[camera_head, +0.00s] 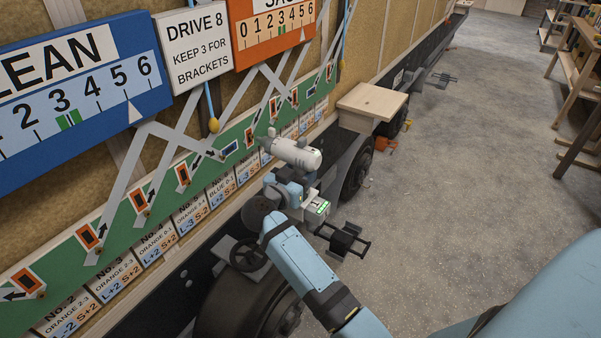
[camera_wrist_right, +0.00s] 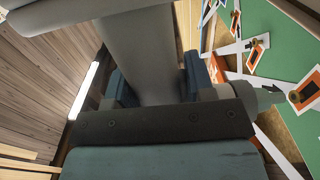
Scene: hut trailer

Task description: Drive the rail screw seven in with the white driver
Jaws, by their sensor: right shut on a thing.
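The white driver (camera_head: 298,153) is held lengthwise toward the wall, its nose pointing left at the green rail (camera_head: 115,232). My right gripper (camera_head: 287,186) is shut on it. In the right wrist view the pale grip of the driver (camera_wrist_right: 150,60) sits between the blue fingers, and its nose points right, close to an orange card with a screw (camera_wrist_right: 306,94). In the head view an orange card (camera_head: 249,137) lies just left of the nose. I cannot tell whether the tip touches a screw. Number seven's label is not readable. My left gripper is out of view.
A sign (camera_head: 193,45) reads "DRIVE 8, KEEP 3 FOR BRACKETS". A blue scale board (camera_head: 85,75) and an orange one (camera_head: 276,28) hang beside it. A wooden shelf (camera_head: 372,100) juts out beyond the driver. Trailer wheels sit below.

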